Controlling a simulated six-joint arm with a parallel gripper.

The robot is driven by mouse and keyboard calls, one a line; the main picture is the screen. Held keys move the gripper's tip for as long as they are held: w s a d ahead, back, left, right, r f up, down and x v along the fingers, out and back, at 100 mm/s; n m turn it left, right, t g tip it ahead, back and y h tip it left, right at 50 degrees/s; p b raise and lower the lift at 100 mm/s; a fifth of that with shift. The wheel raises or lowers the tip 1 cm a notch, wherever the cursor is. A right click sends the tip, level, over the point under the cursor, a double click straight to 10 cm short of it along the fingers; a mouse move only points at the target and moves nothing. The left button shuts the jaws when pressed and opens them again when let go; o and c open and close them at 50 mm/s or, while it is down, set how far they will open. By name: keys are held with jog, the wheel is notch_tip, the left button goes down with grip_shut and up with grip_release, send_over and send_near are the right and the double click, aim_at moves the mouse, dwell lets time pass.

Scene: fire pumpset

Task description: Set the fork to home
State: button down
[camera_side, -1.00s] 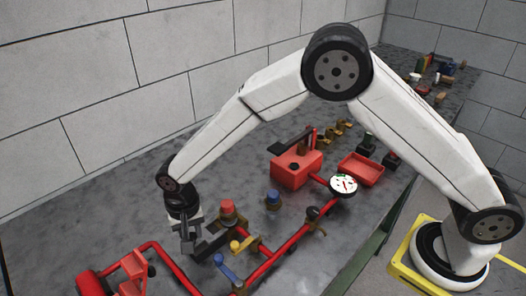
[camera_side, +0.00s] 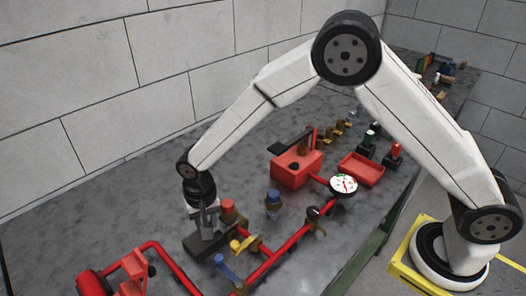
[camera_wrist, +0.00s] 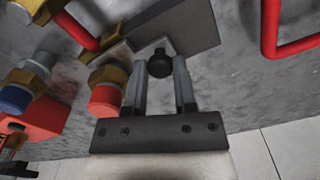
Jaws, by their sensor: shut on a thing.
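My gripper (camera_side: 208,222) is low over the dark grey plate (camera_side: 203,246), at the left of the red pipework in the side view. The dark plate (camera_wrist: 195,28) lies behind the knob. No part is clearly shaped like a fork.
A red-capped brass valve (camera_side: 228,208) stands close right of my gripper; its red cap (camera_wrist: 104,98) is beside the left finger. The grey bench is clear towards the wall.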

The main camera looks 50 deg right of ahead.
jog(key=shift+d, duration=0.25)
jog(key=shift+c, duration=2)
grip_release()
jog(key=shift+r, duration=0.15)
jog(key=shift+a+r, duration=0.1)
jog(key=shift+r, duration=3.7)
